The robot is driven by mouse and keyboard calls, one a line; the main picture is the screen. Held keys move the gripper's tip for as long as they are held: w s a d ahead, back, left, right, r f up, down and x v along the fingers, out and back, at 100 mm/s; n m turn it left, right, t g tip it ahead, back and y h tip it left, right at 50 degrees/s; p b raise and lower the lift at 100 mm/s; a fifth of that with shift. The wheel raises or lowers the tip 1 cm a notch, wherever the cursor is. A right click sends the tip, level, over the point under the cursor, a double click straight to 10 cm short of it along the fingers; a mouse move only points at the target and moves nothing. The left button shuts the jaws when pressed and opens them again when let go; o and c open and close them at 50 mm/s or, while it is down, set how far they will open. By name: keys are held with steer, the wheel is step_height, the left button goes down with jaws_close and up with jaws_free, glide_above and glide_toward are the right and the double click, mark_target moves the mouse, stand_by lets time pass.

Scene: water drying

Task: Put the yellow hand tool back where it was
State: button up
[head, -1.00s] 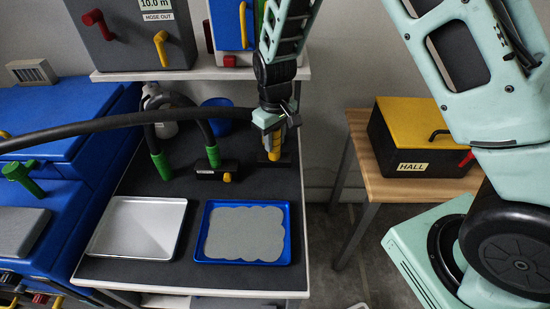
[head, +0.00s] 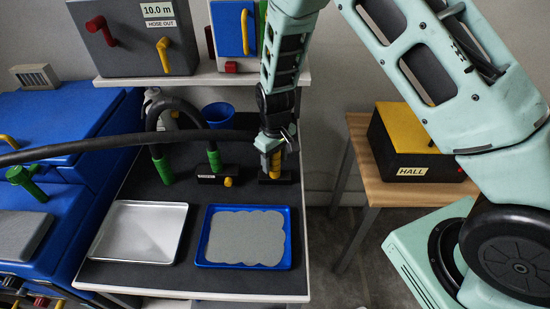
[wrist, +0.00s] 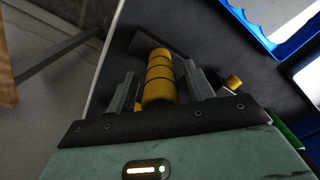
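The yellow hand tool (head: 275,165) has a ribbed yellow handle and a dark, flat base. It stands with the handle up at the right side of the dark bench top, with its base at or very near the surface. In the wrist view its handle (wrist: 158,78) is between the two fingers of my gripper (wrist: 160,88), with a narrow gap showing on each side. In the head view my gripper (head: 277,145) is directly above and around the handle's top. The fingertips' contact with the handle is partly hidden.
Left of the tool is a dark block with a yellow knob (head: 228,181) and a green-ended hose (head: 161,165). In front are a blue-rimmed tray (head: 287,262) and a metal tray (head: 130,250). A shelf (head: 200,78) overhangs behind. A HALL box (head: 410,160) stands right.

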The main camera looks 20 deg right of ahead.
step_height(320, 180, up, 12)
steer(key=shift+f+b, duration=0.1)
steer(key=shift+b, duration=0.4)
steer(key=s+a+r+n+y, duration=0.1)
steer(key=s+a+r, duration=0.25)
steer(key=s, duration=0.35)
steer(key=s+a+r+n, duration=0.1)
steer(key=s+a+r, duration=0.2)
steer(key=s+r, duration=0.3)
steer(key=s+r+n, duration=0.1)
steer(key=s, duration=1.4)
steer(key=shift+d, duration=0.15)
